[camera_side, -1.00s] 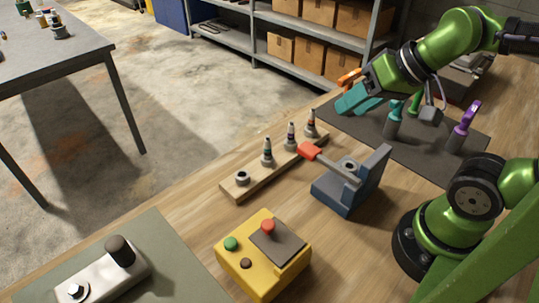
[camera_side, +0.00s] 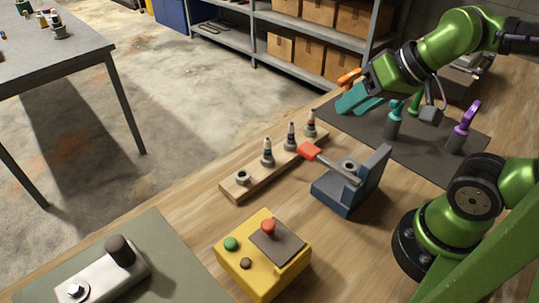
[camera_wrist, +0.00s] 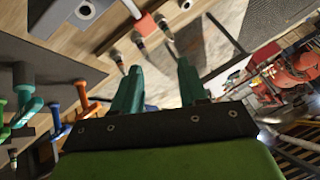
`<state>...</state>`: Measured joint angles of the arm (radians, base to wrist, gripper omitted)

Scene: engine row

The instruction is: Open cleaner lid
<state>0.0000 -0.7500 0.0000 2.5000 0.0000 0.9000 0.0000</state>
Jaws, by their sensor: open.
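The likely cleaner is a blue-grey block (camera_side: 345,190) with a round port on top and an upright plate at its right end. A metal lever with a red-orange grip (camera_side: 309,151) lies across it, reaching toward the plug rack. In the wrist view the red-orange grip (camera_wrist: 144,25) shows near the top. No separate lid can be made out. My gripper (camera_side: 350,103) has teal fingers and hangs above the table, behind and apart from the block. In the wrist view my gripper (camera_wrist: 158,72) is open, with nothing between its fingers.
A wooden rack (camera_side: 256,184) holds several spark plugs left of the block. A yellow button box (camera_side: 262,254) stands in front. Upright tools with coloured handles, including a purple one (camera_side: 468,118), stand on a dark mat (camera_side: 420,156) at the right. Bare wood separates the block and button box.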

